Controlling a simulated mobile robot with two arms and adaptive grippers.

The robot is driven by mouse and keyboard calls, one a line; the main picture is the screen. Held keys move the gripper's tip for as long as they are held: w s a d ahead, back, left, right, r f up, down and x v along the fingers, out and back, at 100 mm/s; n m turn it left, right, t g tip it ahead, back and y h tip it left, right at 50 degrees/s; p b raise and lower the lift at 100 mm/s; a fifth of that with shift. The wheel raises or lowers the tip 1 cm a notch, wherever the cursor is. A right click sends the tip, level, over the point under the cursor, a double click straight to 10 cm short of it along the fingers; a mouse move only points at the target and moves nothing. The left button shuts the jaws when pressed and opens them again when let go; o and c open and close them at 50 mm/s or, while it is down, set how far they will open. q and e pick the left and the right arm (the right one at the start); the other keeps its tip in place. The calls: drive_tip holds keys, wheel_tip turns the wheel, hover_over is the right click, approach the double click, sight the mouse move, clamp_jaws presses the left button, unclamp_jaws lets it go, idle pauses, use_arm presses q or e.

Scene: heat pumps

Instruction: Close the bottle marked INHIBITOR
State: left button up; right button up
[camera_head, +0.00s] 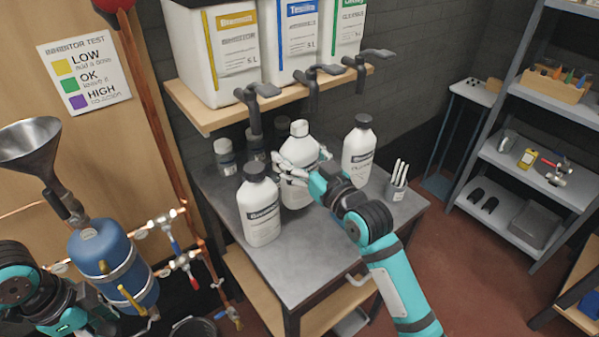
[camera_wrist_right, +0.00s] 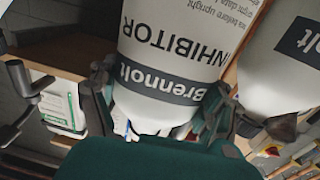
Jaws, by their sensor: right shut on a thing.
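The bottle marked INHIBITOR (camera_wrist_right: 165,50) fills the middle of the wrist view, its label upside down. In the head view it is the middle white bottle (camera_head: 300,150), upright on the grey bench. Its top is pale, without a dark cap like those on its neighbours; I see no loose cap. My right gripper (camera_head: 288,172) is shut around its body, a finger on each side in the wrist view (camera_wrist_right: 160,110). My left gripper (camera_head: 65,312) shows only partly at the lower left; its fingers cannot be made out.
Dark-capped white bottles stand left (camera_head: 260,207) and right (camera_head: 358,150) of it on the bench (camera_head: 310,262). Small jars (camera_head: 225,156) stand behind, and a pen cup (camera_head: 396,190) at right. A shelf (camera_head: 190,108) with tapped canisters overhangs the back. A funnel (camera_head: 30,145) tops a blue vessel (camera_head: 105,255).

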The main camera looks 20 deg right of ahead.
sight(305, 146)
wheel_tip(305, 146, up, 4)
drive_tip(key=shift+r, duration=0.1)
drive_tip(key=o, duration=0.6)
drive_tip(key=shift+c, duration=0.2)
drive_tip(key=c, duration=1.1)
